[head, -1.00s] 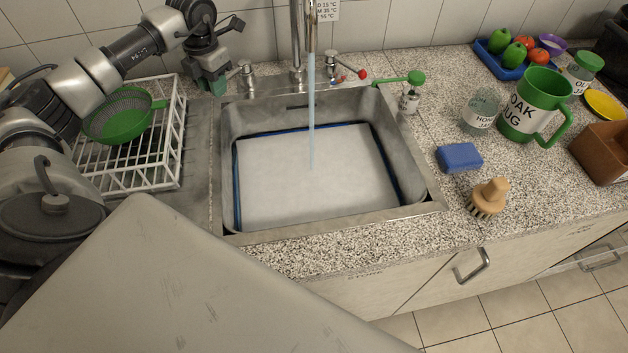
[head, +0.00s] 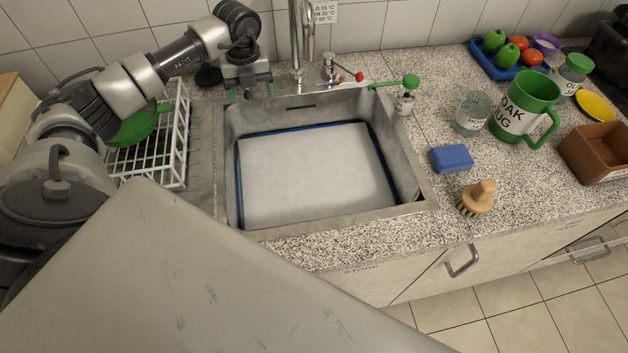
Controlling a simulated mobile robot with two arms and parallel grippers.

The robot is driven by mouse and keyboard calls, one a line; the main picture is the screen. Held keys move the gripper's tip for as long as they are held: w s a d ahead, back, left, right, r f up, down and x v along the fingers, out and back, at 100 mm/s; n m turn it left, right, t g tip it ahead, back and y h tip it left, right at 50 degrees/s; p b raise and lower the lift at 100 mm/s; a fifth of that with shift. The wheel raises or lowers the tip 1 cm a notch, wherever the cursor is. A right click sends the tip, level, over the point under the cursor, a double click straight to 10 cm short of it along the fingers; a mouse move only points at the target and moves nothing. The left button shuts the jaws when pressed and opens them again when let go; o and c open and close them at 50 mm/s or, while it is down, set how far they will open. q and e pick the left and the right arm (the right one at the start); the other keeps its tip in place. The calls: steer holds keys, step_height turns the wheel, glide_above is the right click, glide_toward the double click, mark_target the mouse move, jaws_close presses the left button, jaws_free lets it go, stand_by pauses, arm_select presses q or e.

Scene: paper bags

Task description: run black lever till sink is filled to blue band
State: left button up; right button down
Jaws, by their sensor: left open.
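The steel sink (head: 408,168) holds pale, whitish water (head: 315,175). A blue band (head: 238,185) shows along the inner walls at the water's edge; I cannot tell exactly how the surface meets it. The steel faucet (head: 296,40) stands behind the sink, and no stream falls from its spout. My left gripper (head: 250,94) is open, pointing down over the back left rim at the left tap. It covers that tap, and I cannot make out the black lever behind it. My right gripper is not in view.
A white dish rack (head: 186,140) with a green colander (head: 137,130) stands left. On the right counter are a green-topped dispenser (head: 406,98), glass jar (head: 471,112), blue sponge (head: 452,158), brush (head: 478,198), green mug (head: 518,112) and brown box (head: 597,152).

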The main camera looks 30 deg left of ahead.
arm_select(q)
steer(key=shift+o, duration=1.3)
steer(key=shift+s+a, duration=0.1)
steer(key=shift+a, duration=0.05)
step_height(320, 180, up, 7)
steer(key=p, duration=0.5)
steer(key=shift+r, duration=0.1)
steer(key=shift+r, duration=0.4)
step_height(320, 180, up, 10)
steer(key=b, duration=0.2)
